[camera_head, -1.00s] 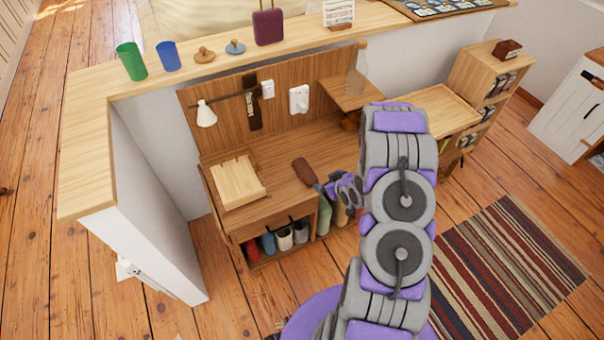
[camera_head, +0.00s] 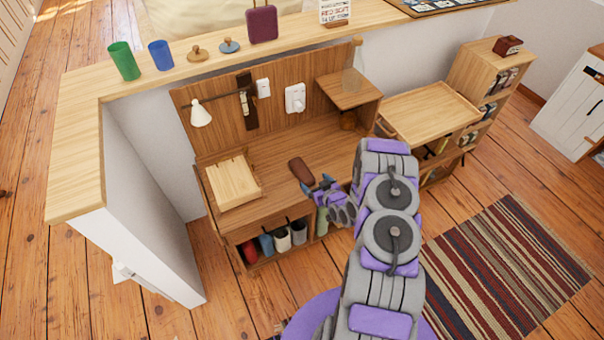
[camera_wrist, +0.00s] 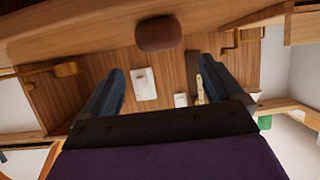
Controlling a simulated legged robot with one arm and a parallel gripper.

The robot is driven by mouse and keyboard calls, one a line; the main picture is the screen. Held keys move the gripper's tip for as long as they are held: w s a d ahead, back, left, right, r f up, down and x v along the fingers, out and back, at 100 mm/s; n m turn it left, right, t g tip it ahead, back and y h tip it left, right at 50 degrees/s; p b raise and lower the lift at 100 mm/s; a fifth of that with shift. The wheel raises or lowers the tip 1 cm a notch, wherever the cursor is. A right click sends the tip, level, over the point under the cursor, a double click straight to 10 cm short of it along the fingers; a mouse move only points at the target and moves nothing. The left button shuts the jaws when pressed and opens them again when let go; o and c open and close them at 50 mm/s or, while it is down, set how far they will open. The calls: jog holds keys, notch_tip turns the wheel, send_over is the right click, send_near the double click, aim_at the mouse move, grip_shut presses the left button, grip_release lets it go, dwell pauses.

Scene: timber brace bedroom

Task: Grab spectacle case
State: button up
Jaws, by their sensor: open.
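The spectacle case is most likely the brown rounded oblong (camera_head: 301,170) lying on the wooden desk (camera_head: 275,160). My gripper (camera_head: 317,187) is at the desk's front edge, just to the lower right of the case, with its blue fingers pointing toward it. In the wrist view the brown case (camera_wrist: 159,34) sits ahead of and between the two fingers, beyond their tips. My gripper (camera_wrist: 158,75) is open there, with nothing between the fingers. A gap shows between fingers and case in the wrist view.
A pale wooden tray-like box (camera_head: 233,181) stands left on the desk. A small raised shelf (camera_head: 349,89) is at the right. A lamp (camera_head: 200,114) hangs on the back panel. Several containers (camera_head: 282,240) fill the cubby below. The desk around the case is clear.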

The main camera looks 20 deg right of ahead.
aim_at(305, 173)
jog(key=x, duration=0.3)
jog(key=shift+w+f+b, duration=0.2)
jog(key=shift+w+b, duration=0.1)
jog(key=shift+w+a, duration=0.25)
jog(key=shift+a, duration=0.25)
jog(key=shift+w+a+f, duration=0.1)
jog(key=shift+w, duration=0.2)
jog(key=w, duration=0.1)
jog(key=w+f+b, duration=0.1)
jog(key=w, duration=0.1)
jog(key=shift+w+d+f+b, duration=0.1)
jog(key=shift+d+f+b, duration=0.05)
jog(key=shift+d+b, duration=0.2)
jog(key=shift+w+d+f, duration=0.15)
jog(key=shift+w+d, duration=0.1)
jog(key=shift+w, duration=0.25)
jog(key=shift+a, duration=0.45)
jog(key=c, duration=0.3)
jog(key=shift+d, duration=0.25)
jog(key=c, duration=0.7)
jog(key=shift+c, duration=0.4)
